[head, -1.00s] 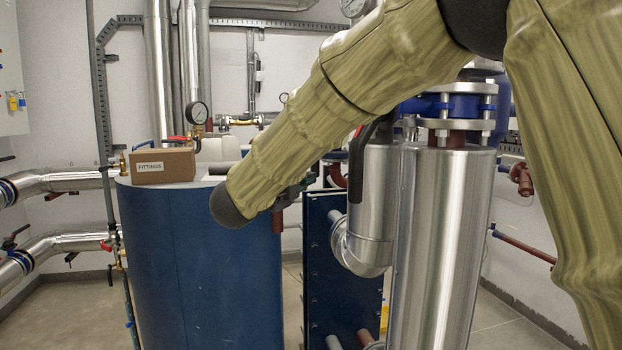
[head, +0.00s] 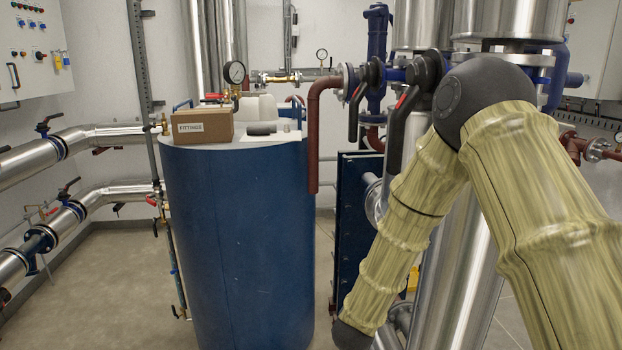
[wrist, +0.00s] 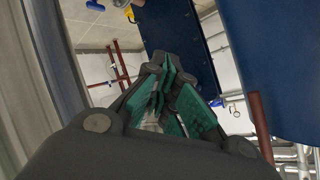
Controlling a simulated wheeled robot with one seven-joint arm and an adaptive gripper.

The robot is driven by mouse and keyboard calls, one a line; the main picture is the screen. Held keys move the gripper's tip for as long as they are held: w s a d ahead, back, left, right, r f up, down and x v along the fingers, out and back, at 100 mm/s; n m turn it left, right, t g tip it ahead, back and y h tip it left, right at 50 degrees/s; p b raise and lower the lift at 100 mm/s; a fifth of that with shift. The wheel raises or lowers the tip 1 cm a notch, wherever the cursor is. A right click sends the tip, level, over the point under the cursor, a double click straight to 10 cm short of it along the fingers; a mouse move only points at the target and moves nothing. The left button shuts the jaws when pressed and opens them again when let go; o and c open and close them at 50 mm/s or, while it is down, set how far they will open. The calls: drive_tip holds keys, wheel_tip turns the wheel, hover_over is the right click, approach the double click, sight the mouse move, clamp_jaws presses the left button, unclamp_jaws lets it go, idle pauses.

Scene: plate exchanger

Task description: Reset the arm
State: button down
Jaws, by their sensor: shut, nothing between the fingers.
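My arm, in a pale yellow-green cover, fills the right of the head view, folded at a dark elbow joint with its forearm pointing down and left. My gripper is out of the head view. In the wrist view my gripper (wrist: 165,95) shows with its green-padded fingers together and nothing between them. It is in open air between the silver pipework on the left and the blue tank (wrist: 285,70) on the right.
Silver vertical pipework (head: 465,270) is close behind my arm. A dark blue plate exchanger (head: 352,225) stands between them. Open floor (head: 110,290) lies at the left.

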drive_tip(key=s+d+f+n+g+y+p, duration=0.1)
drive_tip(key=s+d+f+n+g, duration=0.15)
drive_tip(key=s+f, duration=0.8)
drive_tip(key=s+d+f+n+g+y+p, duration=0.2)
drive_tip(key=s+f+n+g, duration=0.15)
drive_tip(key=s+f, duration=0.7)
drive_tip(key=s+d+f+n+g, duration=0.1)
drive_tip(key=s+d+n+g, duration=0.1)
drive_tip(key=s, duration=1.1)
drive_tip(key=s+d+f+n+g+p, duration=0.1)
drive_tip(key=s+d+f+n+g, duration=0.1)
drive_tip(key=s, duration=1.1)
drive_tip(key=shift+s+f+n+g+y+p, duration=0.2)
drive_tip(key=shift+s+n+g+y+p, duration=0.1)
drive_tip(key=shift+g, duration=0.6)
